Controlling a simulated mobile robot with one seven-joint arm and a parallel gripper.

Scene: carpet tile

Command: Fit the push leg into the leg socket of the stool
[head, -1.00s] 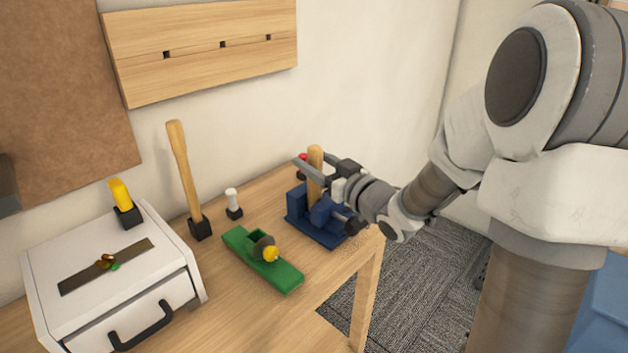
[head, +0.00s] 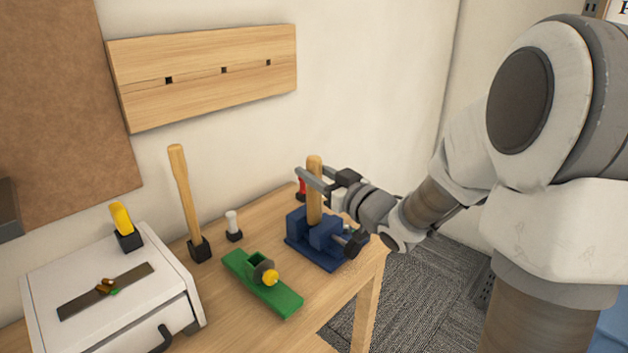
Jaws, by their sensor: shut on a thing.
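A round wooden leg (head: 314,206), which I take to be the push leg, stands upright in the blue vise (head: 321,240) at the right end of the bench. My gripper (head: 312,180) is shut on it near its upper end, reaching in from the right. The leg's lower end is hidden between the vise jaws, so I cannot tell how deep it sits. No stool or leg socket can be made out in the head view.
A green plane (head: 262,283) lies left of the vise. A wooden-handled tool (head: 185,195), a small white-topped item (head: 233,225) and a white box (head: 110,290) stand further left. A red item (head: 301,187) is behind the leg. The bench edge (head: 345,300) is close.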

